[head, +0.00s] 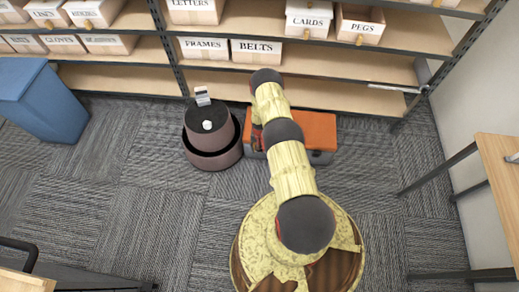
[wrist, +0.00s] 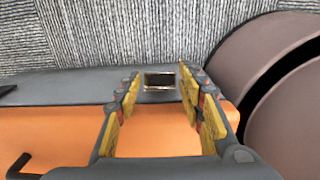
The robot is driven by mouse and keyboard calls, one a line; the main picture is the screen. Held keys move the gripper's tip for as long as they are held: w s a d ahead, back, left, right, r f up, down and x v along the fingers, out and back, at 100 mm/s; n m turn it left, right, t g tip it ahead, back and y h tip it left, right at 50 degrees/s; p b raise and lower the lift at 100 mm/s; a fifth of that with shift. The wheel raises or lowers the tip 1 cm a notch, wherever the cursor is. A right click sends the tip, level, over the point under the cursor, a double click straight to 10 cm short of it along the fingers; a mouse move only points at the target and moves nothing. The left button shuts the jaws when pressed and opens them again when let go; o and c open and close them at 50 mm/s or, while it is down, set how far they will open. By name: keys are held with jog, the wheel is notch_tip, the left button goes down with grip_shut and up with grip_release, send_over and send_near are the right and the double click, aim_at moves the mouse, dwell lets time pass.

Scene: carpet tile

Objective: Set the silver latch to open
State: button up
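An orange box with grey edges (head: 318,130) sits on the carpet in front of the shelves. In the wrist view the orange box (wrist: 60,135) fills the lower part, with a dark grey strip along its far side. A small silver latch (wrist: 159,75) with a dark middle is on that grey strip. My gripper (wrist: 158,92) is open, its yellow-padded fingers on either side of the latch in the picture, with nothing between them that I can see held. Whether the fingers touch the latch I cannot tell. In the head view my arm hides the gripper and the latch.
A brown round bin (head: 212,140) with a dark top stands just left of the orange box. Shelves with labelled boxes (head: 257,51) run along the back. A blue bin (head: 45,100) stands at left, a wooden table (head: 500,170) at right. Carpet at centre-left is clear.

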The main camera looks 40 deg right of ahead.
grip_shut()
jog(key=shift+a, duration=0.1)
dwell(0.6)
